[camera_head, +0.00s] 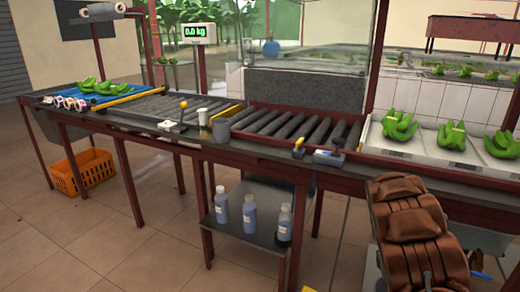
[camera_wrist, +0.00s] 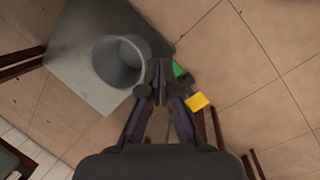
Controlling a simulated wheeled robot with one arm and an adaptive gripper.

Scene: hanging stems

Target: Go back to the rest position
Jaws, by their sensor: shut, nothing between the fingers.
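My gripper (camera_wrist: 160,84) shows in the wrist view, with its fingers together and nothing between them. It points down over the tiled floor area. A grey round container (camera_wrist: 103,62) stands just left of the fingertips in that view, on a flat grey surface (camera_wrist: 72,74). I cannot tell whether the fingertips touch it; they overlap its right edge in the picture. The gripper's fingers cannot be made out in the head view.
A long roller table (camera_head: 245,150) runs across the head view, with green banana bunches (camera_head: 400,127) in trays at right. Bottles (camera_head: 250,213) stand on a low shelf. An orange crate (camera_head: 84,172) sits below at left. A yellow piece (camera_wrist: 197,101) lies right of the fingers.

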